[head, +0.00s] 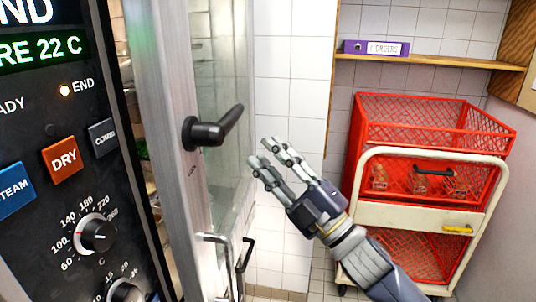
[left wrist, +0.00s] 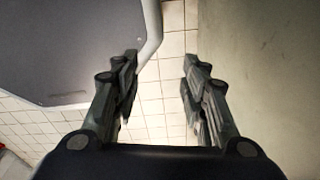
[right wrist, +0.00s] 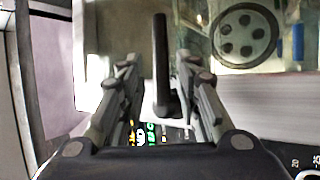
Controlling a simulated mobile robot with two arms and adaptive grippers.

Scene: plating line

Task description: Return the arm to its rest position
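My right gripper (head: 266,152) is open and empty in the head view, to the right of the oven door's black handle (head: 212,128) and apart from it. In the right wrist view the open fingers (right wrist: 157,62) point toward the dark handle (right wrist: 160,70), which shows between them without visible contact. My left gripper is outside the head view. In the left wrist view its fingers (left wrist: 157,62) are spread and empty, above a tiled floor (left wrist: 160,100).
The oven control panel (head: 40,130) fills the left side. The glazed door (head: 175,90) stands beside it, with a gap showing the inside. A cart (head: 400,215) with red crates (head: 440,120) stands at right, below a shelf (head: 430,60) with a purple binder (head: 376,47).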

